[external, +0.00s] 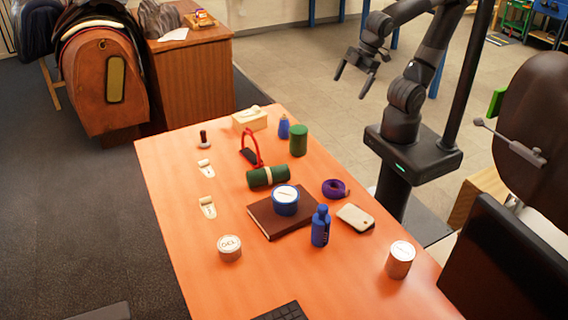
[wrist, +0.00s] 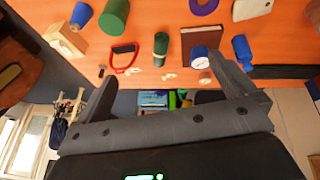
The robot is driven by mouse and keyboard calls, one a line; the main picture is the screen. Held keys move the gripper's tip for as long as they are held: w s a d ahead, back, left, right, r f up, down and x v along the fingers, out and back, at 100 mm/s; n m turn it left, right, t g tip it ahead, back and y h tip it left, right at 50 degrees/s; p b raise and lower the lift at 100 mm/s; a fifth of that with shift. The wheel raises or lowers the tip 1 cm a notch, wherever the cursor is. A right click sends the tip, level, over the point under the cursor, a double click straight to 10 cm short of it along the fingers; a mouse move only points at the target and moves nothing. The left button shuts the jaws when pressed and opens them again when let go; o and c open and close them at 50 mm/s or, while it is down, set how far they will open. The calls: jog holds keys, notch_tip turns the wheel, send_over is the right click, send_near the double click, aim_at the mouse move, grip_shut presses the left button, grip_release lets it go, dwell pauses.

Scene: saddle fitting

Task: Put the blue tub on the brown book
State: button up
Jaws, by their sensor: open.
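The blue tub (external: 285,207), short and round with a pale labelled lid, stands upright on the brown book (external: 277,227) in the external view. The book lies flat near the middle of the table. The wrist view also shows the blue tub (wrist: 199,59) and the brown book (wrist: 201,37). My gripper (external: 351,86) is open and empty, raised beyond the table's far right edge and well apart from the tub and book. Its two fingers (wrist: 163,72) are spread in the wrist view with nothing between them.
A blue bottle (external: 320,228) stands close to the book's right corner. A green roll (external: 267,177) lies behind the book, and a purple ring of tape (external: 335,189) and a pale phone-like item (external: 355,218) lie to its right. The table's left front (external: 205,260) has free room.

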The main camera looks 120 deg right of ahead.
jog(key=shift+s+a+r+m+t+y, duration=0.2)
jog(key=shift+s+r+m+t, duration=0.05)
jog(key=shift+s+r+m, duration=0.3)
jog(key=shift+s+a+r+m+t+y, duration=0.15)
jog(key=shift+s+r+m+t+y, duration=0.1)
jog(key=shift+s+r+m, duration=0.3)
jog(key=shift+s+f, duration=0.1)
